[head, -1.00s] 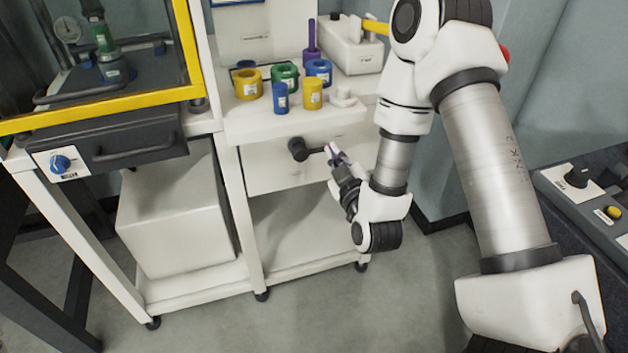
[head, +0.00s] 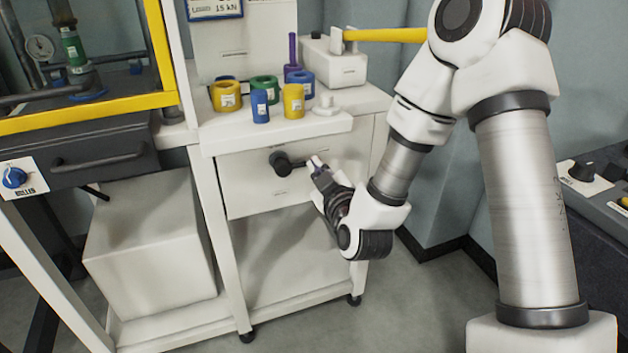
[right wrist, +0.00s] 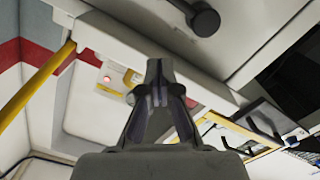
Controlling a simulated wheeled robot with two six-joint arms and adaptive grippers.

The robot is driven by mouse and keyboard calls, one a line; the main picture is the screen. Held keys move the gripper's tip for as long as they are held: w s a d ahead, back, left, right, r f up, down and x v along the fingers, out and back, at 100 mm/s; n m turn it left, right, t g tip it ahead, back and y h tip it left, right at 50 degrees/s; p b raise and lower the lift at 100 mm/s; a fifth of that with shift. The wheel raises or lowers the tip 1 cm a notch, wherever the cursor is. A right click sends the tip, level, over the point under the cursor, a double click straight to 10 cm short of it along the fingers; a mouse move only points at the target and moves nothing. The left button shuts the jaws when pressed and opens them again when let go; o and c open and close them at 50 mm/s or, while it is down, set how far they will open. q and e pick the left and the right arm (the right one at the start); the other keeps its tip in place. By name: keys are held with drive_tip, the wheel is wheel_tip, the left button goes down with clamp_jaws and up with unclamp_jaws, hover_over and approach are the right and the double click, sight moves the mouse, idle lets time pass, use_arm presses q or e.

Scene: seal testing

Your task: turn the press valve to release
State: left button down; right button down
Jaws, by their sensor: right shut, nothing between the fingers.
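The press valve appears to be the black lever (head: 281,163) on the white front panel below the worktop. Its round hub is on the left, and its short arm points right, about level. In the right wrist view the black lever (right wrist: 205,20) is at the top edge, partly cut off. My right gripper (head: 315,163) is just right of the lever arm's end, with its fingers shut and empty. In the right wrist view the shut fingers (right wrist: 157,78) are below and left of the lever. I cannot tell whether they touch it. My left gripper is not in view.
Several coloured rings and cylinders, including a green ring (head: 264,88), stand on the white worktop (head: 225,135) above the lever. A yellow-framed cabinet (head: 90,112) with a blue knob (head: 14,177) is at left. A dark console (head: 590,190) is at right. The shelf space below the panel is open.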

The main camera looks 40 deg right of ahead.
use_arm(q)
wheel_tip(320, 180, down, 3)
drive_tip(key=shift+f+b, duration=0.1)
drive_tip(key=shift+b, duration=0.65)
use_arm(e)
drive_tip(key=w+d+f, duration=0.3)
drive_tip(key=w+d, duration=0.1)
drive_tip(key=w, duration=0.3)
drive_tip(key=shift+w+d+f, duration=0.15)
drive_tip(key=shift+w+f, duration=0.1)
drive_tip(key=shift+w, duration=0.05)
